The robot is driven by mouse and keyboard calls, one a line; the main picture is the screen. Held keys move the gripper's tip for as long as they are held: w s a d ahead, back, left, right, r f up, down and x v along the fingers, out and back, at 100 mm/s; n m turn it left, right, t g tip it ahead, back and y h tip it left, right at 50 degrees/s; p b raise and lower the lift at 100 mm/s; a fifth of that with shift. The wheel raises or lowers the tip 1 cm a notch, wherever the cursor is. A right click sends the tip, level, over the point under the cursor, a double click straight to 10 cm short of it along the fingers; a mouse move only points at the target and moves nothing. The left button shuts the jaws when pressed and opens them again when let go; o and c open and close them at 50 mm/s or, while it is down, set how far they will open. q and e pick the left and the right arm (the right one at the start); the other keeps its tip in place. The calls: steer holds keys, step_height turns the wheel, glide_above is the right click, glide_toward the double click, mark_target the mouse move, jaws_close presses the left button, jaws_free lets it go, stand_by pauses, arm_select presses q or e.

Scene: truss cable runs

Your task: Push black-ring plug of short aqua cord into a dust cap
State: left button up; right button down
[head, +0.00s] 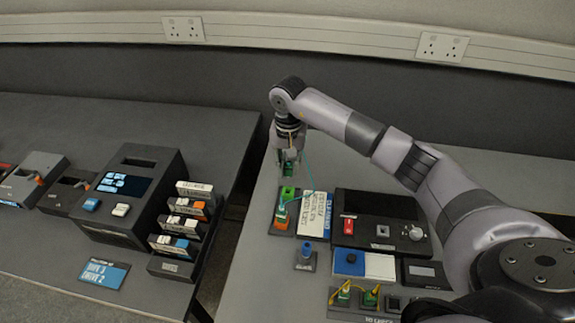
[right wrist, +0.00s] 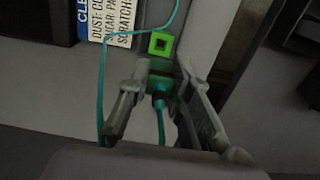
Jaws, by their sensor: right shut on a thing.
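My right gripper (head: 289,166) hangs at the back left of the right-hand table. Its fingers (right wrist: 160,84) are shut on the plug (right wrist: 158,97) of the aqua cord, which shows a dark ring with a green body (right wrist: 158,80) beyond it. The aqua cord (right wrist: 100,95) loops from the plug past the left finger and up beside the label card. A green block (right wrist: 160,44) with a dark square opening stands just past the fingertips, apart from the plug; it also shows in the head view (head: 287,192). I cannot tell whether it is the dust cap. The left gripper is out of view.
An orange block (head: 282,225) with an aqua cord end stands in front of the green block. A label card (head: 314,213) and a dark device (head: 382,208) lie to the right. A blue-topped piece (head: 306,251) stands nearer. A gap separates the left table (head: 220,130).

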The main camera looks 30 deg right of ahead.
mark_target(288, 194)
steer(key=shift+a+f+b, duration=0.1)
steer(key=shift+f+b, duration=0.5)
steer(key=shift+f, duration=0.6)
steer(key=shift+f+b, duration=0.85)
steer(key=shift+f, duration=0.8)
steer(key=shift+s+b, duration=0.1)
steer(key=shift+b, duration=0.4)
steer(key=shift+f+b, duration=0.8)
steer(key=shift+b, duration=0.5)
stand_by(0.6)
steer(key=c, duration=1.4)
jaws_free()
steer(key=shift+o, duration=0.2)
steer(key=shift+r+p, duration=1)
steer(key=shift+r, duration=1.45)
